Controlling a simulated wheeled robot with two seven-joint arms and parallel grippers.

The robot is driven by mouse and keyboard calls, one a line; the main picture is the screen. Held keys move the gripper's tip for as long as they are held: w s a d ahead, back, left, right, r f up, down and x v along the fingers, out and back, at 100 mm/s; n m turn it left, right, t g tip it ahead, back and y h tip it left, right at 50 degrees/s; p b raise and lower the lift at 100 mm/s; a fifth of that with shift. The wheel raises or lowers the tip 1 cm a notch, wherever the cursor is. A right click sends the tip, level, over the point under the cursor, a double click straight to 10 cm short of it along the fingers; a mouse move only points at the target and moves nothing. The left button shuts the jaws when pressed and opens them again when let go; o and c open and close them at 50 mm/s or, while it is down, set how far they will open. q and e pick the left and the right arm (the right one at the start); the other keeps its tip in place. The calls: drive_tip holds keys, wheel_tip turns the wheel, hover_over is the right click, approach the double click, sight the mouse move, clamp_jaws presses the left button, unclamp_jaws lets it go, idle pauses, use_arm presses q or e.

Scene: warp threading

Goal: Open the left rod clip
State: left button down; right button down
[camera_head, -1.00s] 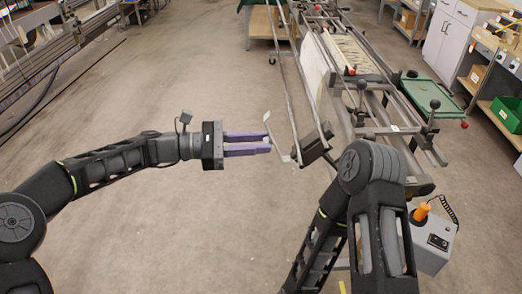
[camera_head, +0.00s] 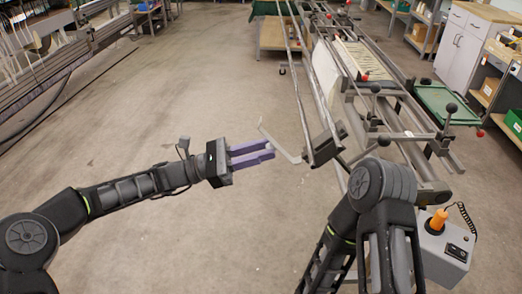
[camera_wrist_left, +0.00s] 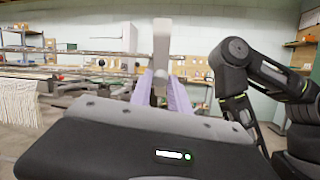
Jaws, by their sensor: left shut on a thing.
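The left rod clip (camera_head: 281,146) is a thin pale bent strip beside a dark block (camera_head: 323,147) at the near end of the long rods. Its upper end leans out left, away from the rods. My left gripper (camera_head: 270,151) has purple fingers and lies left of the block, fingertips at the strip. It is shut on the clip, though the contact is hard to see. In the left wrist view a grey upright bar (camera_wrist_left: 161,45) stands between the purple fingers. My right arm bends at the lower right; its gripper is not visible.
The long rods (camera_head: 296,70) and the loom frame (camera_head: 375,90) run away behind the block. A grey control box (camera_head: 443,250) with an orange knob stands at the lower right. A green tray (camera_head: 448,105) is at the right. The floor (camera_head: 190,100) around my left gripper is bare.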

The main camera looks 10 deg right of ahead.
use_arm(q)
drive_tip(key=c, duration=1.2)
unclamp_jaws()
drive_tip(key=shift+c, duration=0.2)
drive_tip(key=v, duration=0.7)
drive_tip(key=shift+a+b, duration=0.35)
drive_tip(key=shift+w+f, duration=0.1)
drive_tip(key=shift+f, duration=0.05)
drive_tip(key=shift+c, duration=0.3)
